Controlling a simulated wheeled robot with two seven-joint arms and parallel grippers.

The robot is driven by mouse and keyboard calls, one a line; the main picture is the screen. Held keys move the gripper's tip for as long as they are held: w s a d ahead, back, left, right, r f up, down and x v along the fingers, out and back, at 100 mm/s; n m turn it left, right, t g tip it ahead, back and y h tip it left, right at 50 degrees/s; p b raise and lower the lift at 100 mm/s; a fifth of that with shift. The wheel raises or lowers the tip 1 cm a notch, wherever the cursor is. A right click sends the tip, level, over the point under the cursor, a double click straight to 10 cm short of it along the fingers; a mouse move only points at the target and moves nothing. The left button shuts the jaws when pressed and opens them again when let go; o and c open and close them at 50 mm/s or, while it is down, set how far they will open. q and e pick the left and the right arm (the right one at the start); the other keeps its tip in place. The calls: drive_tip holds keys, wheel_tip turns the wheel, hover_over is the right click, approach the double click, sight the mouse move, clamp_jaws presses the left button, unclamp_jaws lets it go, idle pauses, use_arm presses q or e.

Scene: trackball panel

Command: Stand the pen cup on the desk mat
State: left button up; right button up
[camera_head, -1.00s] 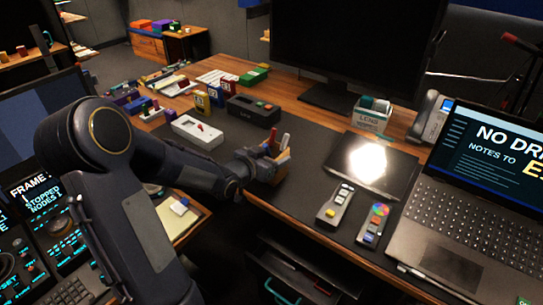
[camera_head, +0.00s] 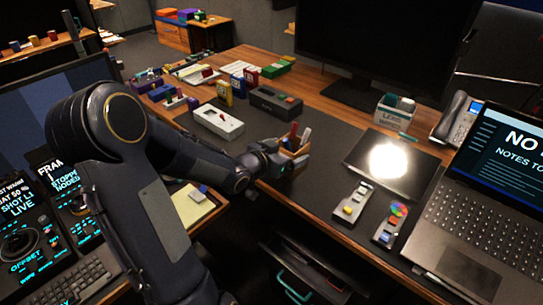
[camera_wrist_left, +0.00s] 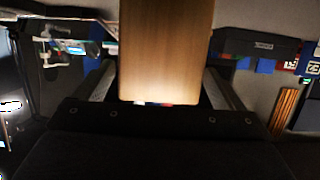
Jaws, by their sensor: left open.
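The pen cup (camera_head: 294,157) is a light wooden holder with several pens sticking up out of it. It looks upright, at the front part of the dark desk mat (camera_head: 325,150); its base is partly hidden by my gripper. My left gripper (camera_head: 283,162) is at the cup's left side, open. In the left wrist view the cup's wooden face (camera_wrist_left: 166,50) fills the space between my two fingers (camera_wrist_left: 163,88), with small gaps showing beside it. My right gripper is not in view.
A white box (camera_head: 218,122) and a black box (camera_head: 275,101) stand behind the cup. Two small remotes (camera_head: 352,201), a dark glossy tablet (camera_head: 375,178) and a laptop (camera_head: 490,215) lie to the right. An open drawer (camera_head: 305,268) is below the desk edge. Bare mat lies right of the cup.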

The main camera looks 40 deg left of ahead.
use_arm(q)
drive_tip(key=s+r+n+g+y+p, duration=0.1)
drive_tip(key=s+r+n+g+y, duration=0.3)
drive_tip(key=s, duration=0.8)
drive_tip(key=s+d+m+g+h, duration=0.1)
drive_tip(key=s+d+g+h, duration=0.4)
drive_tip(key=s+d, duration=0.9)
drive_tip(key=shift+s+d+m+h, duration=0.35)
drive_tip(key=shift+s+h, duration=0.1)
drive_tip(key=shift+h, duration=0.35)
drive_tip(key=shift+f, duration=0.1)
